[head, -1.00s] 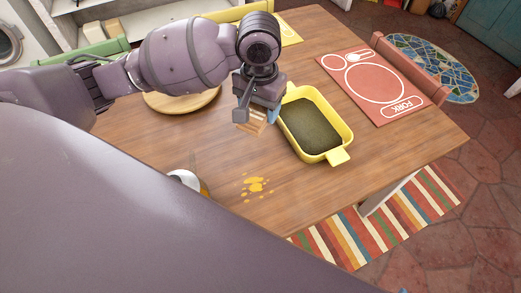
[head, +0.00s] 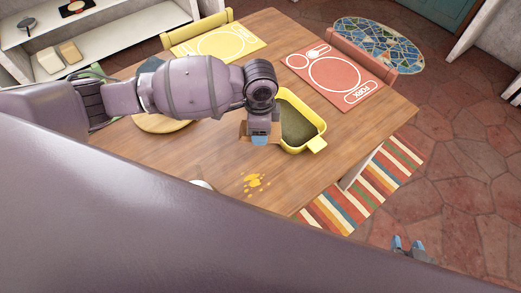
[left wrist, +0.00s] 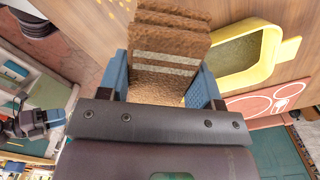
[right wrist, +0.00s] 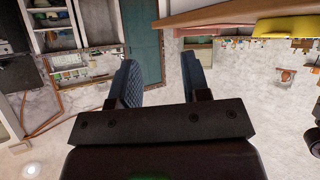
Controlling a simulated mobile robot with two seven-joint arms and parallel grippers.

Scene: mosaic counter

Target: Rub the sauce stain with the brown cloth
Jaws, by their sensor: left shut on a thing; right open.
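The yellow-orange sauce stain (head: 254,181) lies as splashes on the wooden table near its front edge. My left gripper (head: 259,137) is over the table, beyond the stain and just left of the yellow dish. It is shut on the brown cloth (head: 243,130), mostly hidden behind the gripper in the head view. In the left wrist view the cloth (left wrist: 168,50) is folded, brown with pale stripes, between the blue fingers. My right gripper (head: 408,244) shows only its blue fingertips, over the floor right of the table. It is open and empty in the right wrist view (right wrist: 165,85).
A yellow dish (head: 320,144) with dark contents stands right of my left gripper. A white rounded object (head: 202,184), mostly hidden, is left of the stain. A round wooden board (head: 160,125), a yellow placemat (head: 215,45) and a red placemat (head: 341,75) lie farther back.

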